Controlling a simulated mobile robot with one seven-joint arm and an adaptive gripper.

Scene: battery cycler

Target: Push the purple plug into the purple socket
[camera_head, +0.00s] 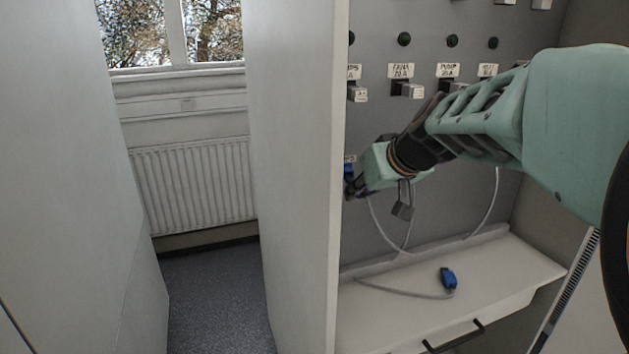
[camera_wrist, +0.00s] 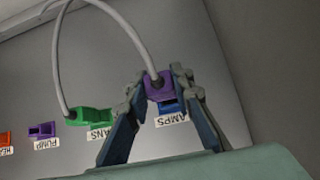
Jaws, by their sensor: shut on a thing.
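The purple plug (camera_wrist: 158,87) is held between the two fingers of my gripper (camera_wrist: 160,91) in the wrist view, with a grey cable coming off it. My gripper (camera_head: 352,190) is near the cabinet's left side wall in the head view. The plug overlaps a blue socket (camera_wrist: 170,106) over a label reading AMPS; I cannot tell how far apart they are. The purple socket (camera_wrist: 42,130), labelled PUMP, is farther left in the wrist view, beyond the green one, and looks empty. My arm hides it in the head view.
A green plug (camera_wrist: 92,116) with a cable sits at the FANS socket, between gripper and purple socket. An orange socket (camera_wrist: 4,138) is at the far left. A blue plug (camera_head: 448,278) lies on the shelf (camera_head: 500,262). The cabinet's side wall (camera_head: 300,180) stands close to my gripper.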

